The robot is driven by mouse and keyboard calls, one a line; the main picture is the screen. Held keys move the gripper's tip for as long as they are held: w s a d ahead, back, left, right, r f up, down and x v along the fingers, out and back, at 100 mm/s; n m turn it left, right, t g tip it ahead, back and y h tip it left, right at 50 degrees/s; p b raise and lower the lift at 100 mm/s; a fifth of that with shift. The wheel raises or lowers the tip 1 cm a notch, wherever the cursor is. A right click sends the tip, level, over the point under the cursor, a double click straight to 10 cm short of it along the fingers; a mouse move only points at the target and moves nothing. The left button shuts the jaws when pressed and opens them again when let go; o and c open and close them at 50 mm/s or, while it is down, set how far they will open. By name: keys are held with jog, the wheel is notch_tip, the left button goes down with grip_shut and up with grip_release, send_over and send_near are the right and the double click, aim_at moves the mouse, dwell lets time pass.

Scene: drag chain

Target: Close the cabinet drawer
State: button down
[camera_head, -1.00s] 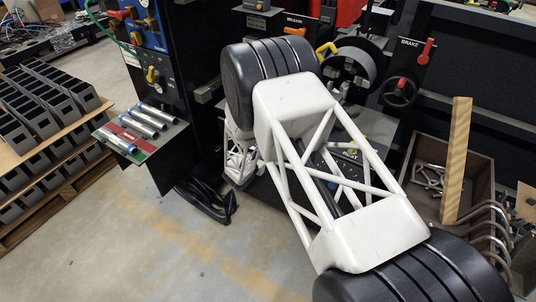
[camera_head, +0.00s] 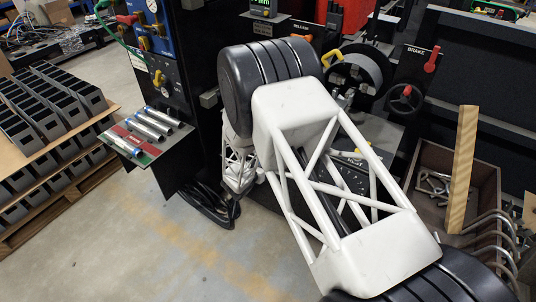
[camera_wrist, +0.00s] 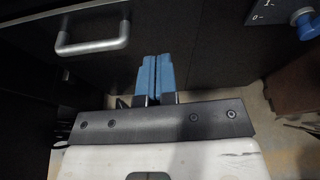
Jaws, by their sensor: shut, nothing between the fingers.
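In the wrist view a dark drawer front (camera_wrist: 175,25) fills the upper part, with a silver bar handle (camera_wrist: 93,44) at upper left. My gripper (camera_wrist: 155,62) has blue fingers pressed together with nothing between them. The fingertips lie right of the handle, in front of the dark panel, and are not around the handle. I cannot tell whether they touch the panel or how far the drawer stands out. In the head view my white arm covers the middle and hides the gripper; I cannot make out the drawer there.
A shelf with several tubes (camera_head: 150,122) juts out at left, beside a bin rack (camera_head: 45,100). A brake handwheel (camera_head: 405,100) and a brown crate with a wooden plank (camera_head: 461,165) stand at right. A blue knob (camera_wrist: 306,22) is at the wrist view's upper right. Floor at lower left is clear.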

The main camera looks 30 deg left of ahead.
jog(key=a+n, duration=0.1)
jog(key=n, duration=0.4)
jog(key=a+r+n+g, duration=0.1)
jog(key=a+n, duration=0.1)
jog(key=n, duration=0.4)
jog(key=a+r+n+g, duration=0.1)
jog(key=n, duration=0.5)
jog(key=shift+w+a+r, duration=0.25)
jog(key=shift+w+a, duration=0.15)
jog(key=shift+w, duration=0.1)
jog(key=r+x, duration=0.1)
jog(key=x, duration=1.2)
jog(key=shift+w, duration=0.5)
